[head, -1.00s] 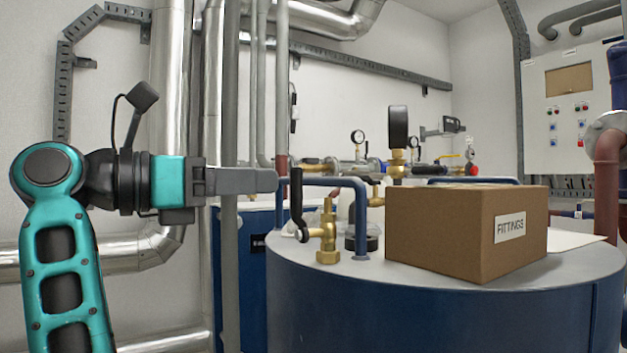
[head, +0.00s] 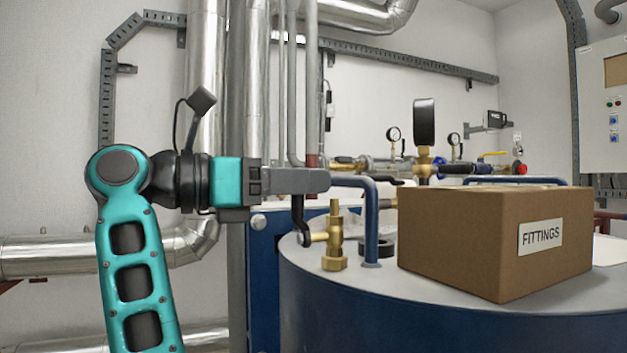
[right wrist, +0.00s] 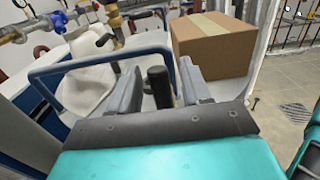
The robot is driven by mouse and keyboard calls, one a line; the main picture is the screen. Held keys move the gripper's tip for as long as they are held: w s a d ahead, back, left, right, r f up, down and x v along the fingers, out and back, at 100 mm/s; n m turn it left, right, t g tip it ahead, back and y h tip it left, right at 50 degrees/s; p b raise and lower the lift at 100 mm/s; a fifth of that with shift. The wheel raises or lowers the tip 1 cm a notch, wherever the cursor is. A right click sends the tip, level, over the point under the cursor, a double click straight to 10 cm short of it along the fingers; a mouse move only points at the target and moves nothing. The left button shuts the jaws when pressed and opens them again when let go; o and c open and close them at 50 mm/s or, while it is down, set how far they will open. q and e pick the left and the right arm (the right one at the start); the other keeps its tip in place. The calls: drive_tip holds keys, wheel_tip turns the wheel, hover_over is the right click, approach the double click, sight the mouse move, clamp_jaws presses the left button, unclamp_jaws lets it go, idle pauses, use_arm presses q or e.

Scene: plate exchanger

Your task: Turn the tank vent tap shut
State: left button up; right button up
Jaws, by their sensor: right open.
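The tank vent tap (head: 334,236) is a brass valve standing on the blue tank's pale top, with a black lever (head: 298,215) on its left side. The lever stands roughly upright, and its upper end is hidden behind my right gripper (head: 312,181). In the right wrist view my right gripper (right wrist: 160,75) is open, its grey fingers spread on both sides of a black upright bar (right wrist: 158,88), which looks like the lever. I see gaps beside the bar; contact cannot be told. My left gripper is in neither view.
A cardboard box marked FITTINGS (head: 460,235) stands on the tank (head: 400,305), right of the tap. A blue rail (head: 372,225) rises just beside the tap. A black-topped brass fitting (head: 424,135) stands behind the box. Silver pipes (head: 207,70) run behind my arm.

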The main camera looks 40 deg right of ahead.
drive_tip(key=shift+c, duration=0.3)
clamp_jaws()
idle(0.5)
